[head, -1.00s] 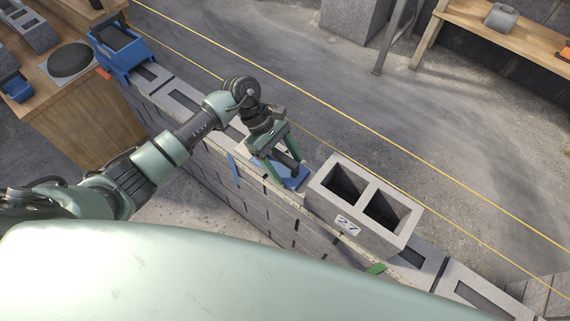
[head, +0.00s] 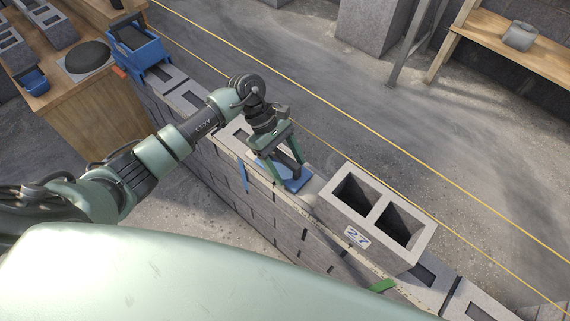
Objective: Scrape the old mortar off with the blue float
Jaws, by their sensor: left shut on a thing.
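The blue float (head: 297,184) lies flat along the top of the block wall (head: 320,251), its dark handle upward. My left gripper (head: 284,172) is shut on its handle from above. The float is close to the left end of a hollow block marked 27 (head: 375,215) that stands on the wall. Old mortar cannot be made out clearly; the gripper and float hide the wall top beneath them. My right gripper does not show.
A wooden bench at the left holds a round dark board (head: 88,56), blocks and a small blue tub (head: 34,81). A blue box (head: 139,52) stands on the wall's far end. Yellow lines (head: 400,143) run behind the wall. A green piece (head: 382,286) sits below the block.

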